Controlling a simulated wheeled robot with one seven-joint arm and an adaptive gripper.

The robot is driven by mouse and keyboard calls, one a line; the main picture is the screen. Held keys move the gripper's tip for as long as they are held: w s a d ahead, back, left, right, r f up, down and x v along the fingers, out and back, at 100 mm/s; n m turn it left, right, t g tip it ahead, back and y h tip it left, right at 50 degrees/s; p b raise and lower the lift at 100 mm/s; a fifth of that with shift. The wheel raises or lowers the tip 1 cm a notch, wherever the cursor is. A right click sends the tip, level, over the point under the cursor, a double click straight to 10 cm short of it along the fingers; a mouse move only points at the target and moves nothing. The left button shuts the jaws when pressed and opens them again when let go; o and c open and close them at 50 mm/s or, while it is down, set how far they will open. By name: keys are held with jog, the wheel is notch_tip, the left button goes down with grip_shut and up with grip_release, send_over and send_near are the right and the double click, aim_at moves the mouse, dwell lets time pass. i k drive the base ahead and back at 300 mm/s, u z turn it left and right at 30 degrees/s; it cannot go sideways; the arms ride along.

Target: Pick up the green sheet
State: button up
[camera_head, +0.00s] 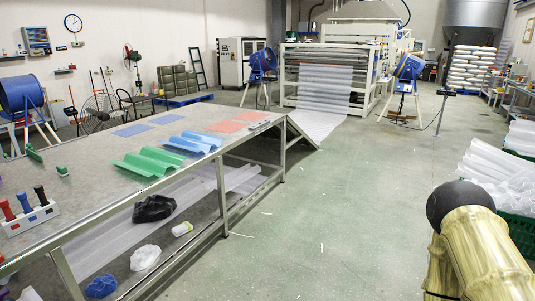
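The green sheet (149,161) is a corrugated, wavy piece lying on top of the long grey worktable (95,170), close to its right-hand edge. A light blue corrugated sheet (195,142) lies just beyond it, to the right. No gripper fingers show in this view, so I cannot see how my gripper stands relative to the green sheet. Nothing is seen touching or covering the green sheet.
Flat red sheets (226,127) and flat blue sheets (132,130) lie farther along the table. A white holder with coloured-handled tools (30,216) stands at the near left. Open green floor (330,200) lies right of the table. White rolls (497,170) are piled at right.

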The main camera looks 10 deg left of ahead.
aim_at(150, 162)
jog(key=u, duration=0.9)
jog(key=i, duration=1.8)
jog(key=u, duration=0.7)
jog(key=i, duration=1.2)
jog(key=u, duration=0.15)
